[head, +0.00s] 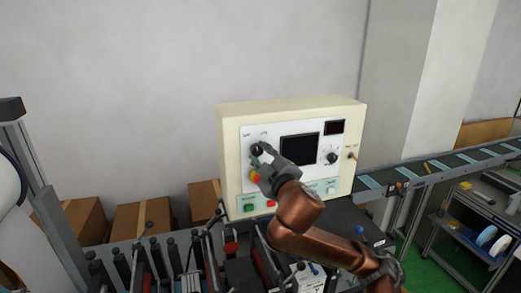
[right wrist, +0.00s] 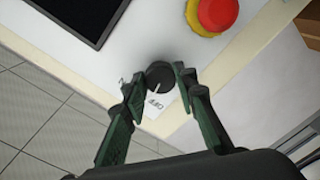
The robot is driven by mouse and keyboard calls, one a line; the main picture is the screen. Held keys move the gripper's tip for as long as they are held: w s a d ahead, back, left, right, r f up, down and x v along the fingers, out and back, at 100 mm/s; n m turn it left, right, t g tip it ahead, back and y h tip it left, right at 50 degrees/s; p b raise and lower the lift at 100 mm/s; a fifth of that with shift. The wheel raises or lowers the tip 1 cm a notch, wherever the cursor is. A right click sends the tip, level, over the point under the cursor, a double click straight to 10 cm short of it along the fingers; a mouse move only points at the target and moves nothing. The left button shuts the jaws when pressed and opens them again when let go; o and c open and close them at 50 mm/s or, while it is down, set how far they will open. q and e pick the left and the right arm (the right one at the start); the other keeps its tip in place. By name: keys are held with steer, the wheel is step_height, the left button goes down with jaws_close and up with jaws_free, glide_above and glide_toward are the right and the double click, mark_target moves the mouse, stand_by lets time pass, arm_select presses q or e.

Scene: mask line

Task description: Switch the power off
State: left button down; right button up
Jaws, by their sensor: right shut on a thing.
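A cream control box (head: 228,150) with a white front panel stands in the middle of the head view. A black rotary knob (head: 257,148) sits at the panel's upper left. My right gripper (head: 262,154) is at this knob. In the right wrist view the fingers of my right gripper (right wrist: 158,77) are closed on the black knob (right wrist: 159,74), one on each side. A pale pointer line shows on the knob, near a printed OFF label (right wrist: 155,103). The gripper partly hides the panel in the head view. My left gripper is not in view.
A red and yellow emergency button (right wrist: 217,13) is close to the knob. The panel also has a dark screen (head: 300,148), another knob (head: 332,157), a green button (head: 249,207) and a red button (head: 271,203). A conveyor (head: 420,168) runs at right.

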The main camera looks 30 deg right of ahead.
steer(key=n+p, duration=0.2)
steer(key=n, duration=0.3)
steer(key=shift+r, duration=0.1)
steer(key=shift+n+p, duration=0.3)
steer(key=shift+p, duration=0.05)
stand_by(0.3)
steer(key=o, duration=1.2)
steer(key=shift+c, duration=0.2)
